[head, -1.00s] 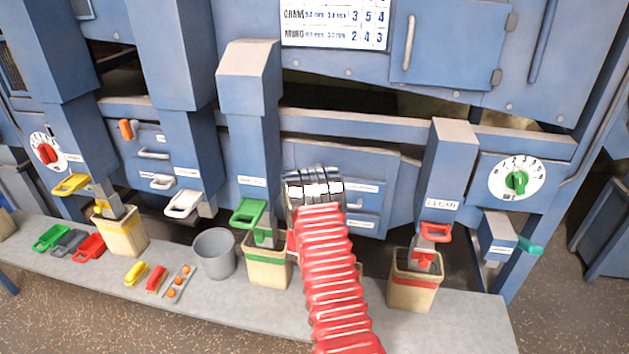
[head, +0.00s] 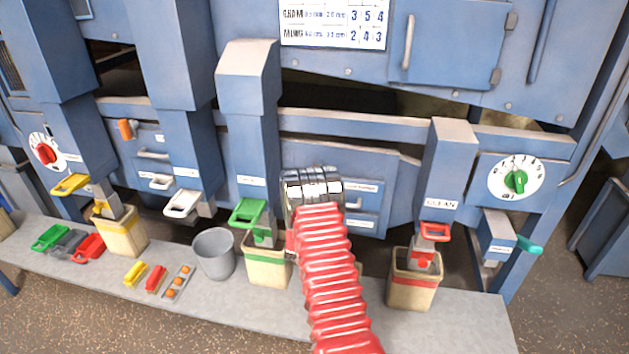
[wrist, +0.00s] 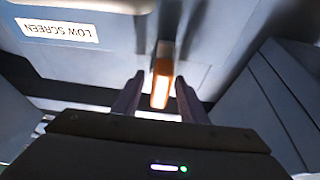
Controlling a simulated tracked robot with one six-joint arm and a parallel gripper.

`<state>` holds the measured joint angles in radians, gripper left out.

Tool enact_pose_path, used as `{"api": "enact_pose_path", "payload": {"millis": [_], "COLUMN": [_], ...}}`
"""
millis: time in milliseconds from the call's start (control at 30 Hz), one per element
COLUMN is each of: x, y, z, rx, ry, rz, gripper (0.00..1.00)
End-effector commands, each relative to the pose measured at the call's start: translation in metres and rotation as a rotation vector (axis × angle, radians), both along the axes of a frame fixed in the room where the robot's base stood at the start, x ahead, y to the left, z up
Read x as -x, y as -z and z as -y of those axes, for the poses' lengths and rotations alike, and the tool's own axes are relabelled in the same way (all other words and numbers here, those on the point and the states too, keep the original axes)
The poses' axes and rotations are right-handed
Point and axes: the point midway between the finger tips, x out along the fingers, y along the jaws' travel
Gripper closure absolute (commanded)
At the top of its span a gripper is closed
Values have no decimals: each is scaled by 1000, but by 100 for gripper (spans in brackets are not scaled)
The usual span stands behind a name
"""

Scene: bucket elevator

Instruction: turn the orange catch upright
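The orange catch (wrist: 162,82) shows in the wrist view on a blue-grey panel, near an upside-down LOW SCREEN label (wrist: 58,30). Its long side runs nearly up and down in that picture. My gripper (wrist: 158,94) is open, with one dark finger on each side of the catch's lower end. Gaps show between the fingers and the catch, so I see no grip. In the head view my red-sleeved arm hides the gripper and this catch. Another orange catch (head: 127,129) sits on the left panel, lying sideways.
Blue chutes stand on both sides of my arm, one with a green gate handle (head: 248,212) and one with a red one (head: 435,231). Below are bins, a grey bucket (head: 214,254) and small parts on the grey ledge (head: 340,312). A dark block (wrist: 270,115) is close at right in the wrist view.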

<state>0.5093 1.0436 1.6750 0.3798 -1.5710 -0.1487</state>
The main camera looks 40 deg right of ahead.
Motion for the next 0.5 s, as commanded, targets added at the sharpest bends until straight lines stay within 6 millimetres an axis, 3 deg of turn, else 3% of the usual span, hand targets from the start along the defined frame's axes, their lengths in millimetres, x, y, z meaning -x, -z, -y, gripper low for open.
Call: {"api": "enact_pose_path", "payload": {"millis": [267, 500], "x": [8, 29], "y": [6, 21], "z": [-12, -40], "rx": [0, -1], "ry": [-1, -2], "rz": [-2, -3], "gripper": [61, 61]}}
